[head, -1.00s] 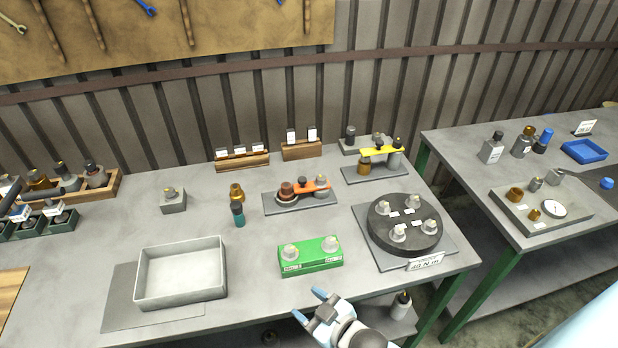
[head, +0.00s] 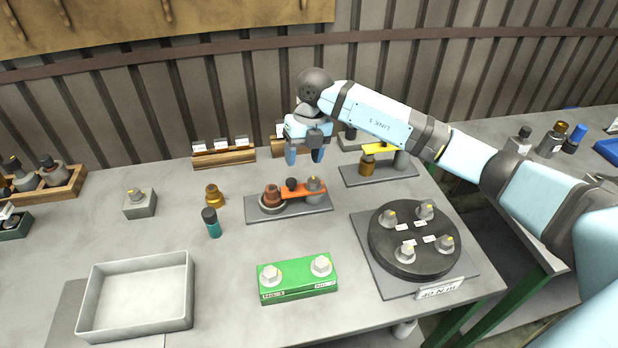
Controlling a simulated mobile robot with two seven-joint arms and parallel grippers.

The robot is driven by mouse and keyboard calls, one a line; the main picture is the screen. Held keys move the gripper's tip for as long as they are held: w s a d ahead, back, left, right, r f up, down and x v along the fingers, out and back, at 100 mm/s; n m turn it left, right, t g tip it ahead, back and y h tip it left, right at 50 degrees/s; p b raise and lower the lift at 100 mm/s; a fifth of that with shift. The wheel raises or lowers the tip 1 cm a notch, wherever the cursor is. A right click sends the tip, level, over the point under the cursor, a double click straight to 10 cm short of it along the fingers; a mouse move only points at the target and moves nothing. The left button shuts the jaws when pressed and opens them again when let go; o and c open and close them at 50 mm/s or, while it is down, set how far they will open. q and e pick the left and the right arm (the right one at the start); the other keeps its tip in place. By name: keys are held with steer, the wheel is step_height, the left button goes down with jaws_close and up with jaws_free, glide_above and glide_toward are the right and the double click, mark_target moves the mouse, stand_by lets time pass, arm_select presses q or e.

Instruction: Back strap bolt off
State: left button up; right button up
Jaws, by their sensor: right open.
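The orange strap (head: 299,191) lies on a grey base plate (head: 290,212). A copper-brown fitting (head: 271,196) is at its left end, a small dark knob (head: 291,184) near its middle and a grey bolt (head: 315,185) at its right end. Farther back, the yellow strap (head: 376,149) spans a brass part (head: 367,166) and a grey cylinder (head: 401,161); my right arm hides part of its top. My right gripper (head: 304,158) is open and empty, fingers down, above and behind the orange strap's right end. My left gripper is not in view.
A green block (head: 298,279) with two bolts, a dark round disc (head: 402,258) with several bolts and an empty grey tray (head: 138,295) stand in front. A brass fitting (head: 214,195) and a teal bottle (head: 212,226) stand left of the orange strap's plate.

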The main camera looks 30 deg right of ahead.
mark_target(315, 181)
steer(key=w+d+r+m+h, duration=0.1)
steer(key=w+d+r+h, duration=0.1)
steer(key=d, duration=0.2)
step_height(315, 181, down, 12)
steer(key=shift+s+f+p, duration=0.1)
steer(key=shift+p, duration=0.3)
steer(key=shift+f, duration=0.65)
steer(key=c, duration=0.9)
